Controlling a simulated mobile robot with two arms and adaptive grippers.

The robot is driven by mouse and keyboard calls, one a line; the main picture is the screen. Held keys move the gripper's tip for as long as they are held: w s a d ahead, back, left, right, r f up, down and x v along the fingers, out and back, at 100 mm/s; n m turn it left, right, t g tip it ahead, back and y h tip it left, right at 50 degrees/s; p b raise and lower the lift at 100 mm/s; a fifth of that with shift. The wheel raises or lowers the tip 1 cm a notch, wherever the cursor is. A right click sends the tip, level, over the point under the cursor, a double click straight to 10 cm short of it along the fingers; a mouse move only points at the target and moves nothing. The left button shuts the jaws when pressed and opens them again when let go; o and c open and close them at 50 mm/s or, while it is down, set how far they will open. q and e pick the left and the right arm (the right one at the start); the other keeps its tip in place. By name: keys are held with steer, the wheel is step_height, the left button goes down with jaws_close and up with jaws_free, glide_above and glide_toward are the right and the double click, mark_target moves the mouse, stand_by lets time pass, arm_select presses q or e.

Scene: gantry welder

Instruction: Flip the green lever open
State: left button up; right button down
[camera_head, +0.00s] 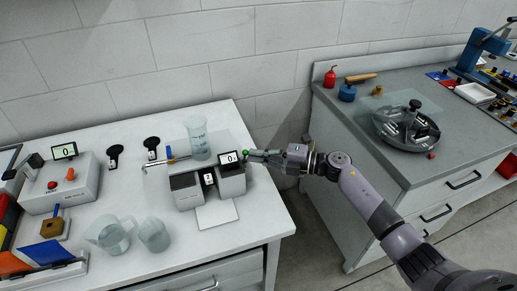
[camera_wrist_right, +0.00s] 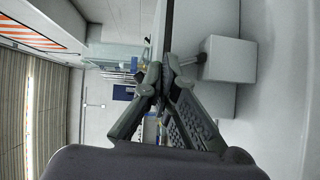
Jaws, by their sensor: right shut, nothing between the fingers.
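A small green knob (camera_head: 245,153), the green part I can see, shows at the right side of a grey-and-white device (camera_head: 232,182) with a small display, on the white table. My right gripper (camera_head: 256,156) reaches in from the right with its fingertips at or very near this knob; I cannot tell whether they touch. In the wrist view the right gripper's fingers (camera_wrist_right: 158,78) come together, shut and empty. No green shows clearly there. A pale box (camera_wrist_right: 228,60) with a short dark stub stands right beside the fingers. My left gripper is not in view.
Two clear vessels, including a jug (camera_head: 110,236), stand at front left, near a control box (camera_head: 62,187). A gap separates the white table from the grey cabinet (camera_head: 345,115) at right.

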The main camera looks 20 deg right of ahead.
steer(key=w+m+g+h+p, duration=0.1)
steer(key=m+p, duration=0.1)
steer(key=p, duration=0.1)
steer(key=w+r+m+g+h+p, duration=0.1)
steer(key=w+m+p, duration=0.1)
steer(key=p, duration=0.1)
steer(key=shift+a+g+p, duration=0.1)
steer(key=shift+g+p, duration=0.2)
steer(key=shift+g, duration=0.1)
steer(key=shift+r, duration=0.1)
steer(key=shift+r+p, duration=0.75)
steer(key=shift+r, duration=0.05)
